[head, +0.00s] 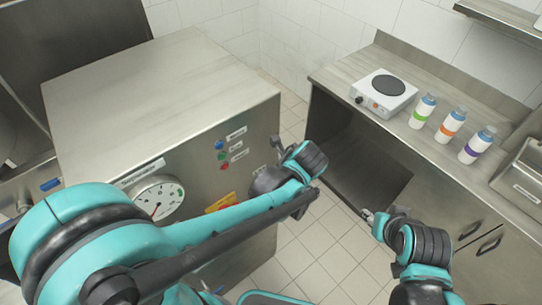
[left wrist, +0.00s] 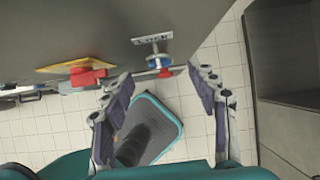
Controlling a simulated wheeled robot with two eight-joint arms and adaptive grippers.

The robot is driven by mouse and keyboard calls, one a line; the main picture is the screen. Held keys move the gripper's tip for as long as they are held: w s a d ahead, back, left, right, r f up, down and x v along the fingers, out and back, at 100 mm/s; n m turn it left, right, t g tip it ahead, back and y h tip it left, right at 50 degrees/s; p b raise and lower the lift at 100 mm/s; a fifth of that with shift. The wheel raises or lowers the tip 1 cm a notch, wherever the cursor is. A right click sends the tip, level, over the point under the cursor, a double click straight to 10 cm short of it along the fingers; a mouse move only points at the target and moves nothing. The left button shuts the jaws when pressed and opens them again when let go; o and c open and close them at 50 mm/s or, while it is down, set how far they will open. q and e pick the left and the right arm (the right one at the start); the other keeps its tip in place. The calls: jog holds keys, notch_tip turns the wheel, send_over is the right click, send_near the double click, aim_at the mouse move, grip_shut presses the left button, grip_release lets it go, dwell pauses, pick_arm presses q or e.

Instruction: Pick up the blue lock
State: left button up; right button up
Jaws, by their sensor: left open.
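In the left wrist view a round blue piece (left wrist: 158,61), which looks like the blue lock, sits on the grey cabinet front below a small label. A red piece shows just beneath it. In the head view a blue round piece (head: 219,145) is at the top of a column above green and red ones, each beside a label. My left gripper (left wrist: 160,74) is open and empty, with the blue piece showing between its fingertips; whether it is within reach I cannot tell. In the head view my left gripper (head: 277,146) is beside the cabinet's right edge, partly hidden. My right gripper (head: 368,215) is by the counter.
The steel cabinet (head: 150,85) carries a dial gauge (head: 157,200) and a yellow tag (head: 221,203). A red part (left wrist: 88,77) juts out in the left wrist view. A counter at right holds a hotplate (head: 384,92) and bottles (head: 451,124). Tiled floor lies between.

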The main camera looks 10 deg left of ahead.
pick_arm(q)
jog(key=b+x, duration=0.1)
jog(key=x, duration=0.3)
jog(key=b+x, duration=0.1)
jog(key=x, duration=0.2)
jog(key=shift+s+f, duration=0.1)
jog(key=shift+f, duration=0.4)
jog(key=c, duration=1.3)
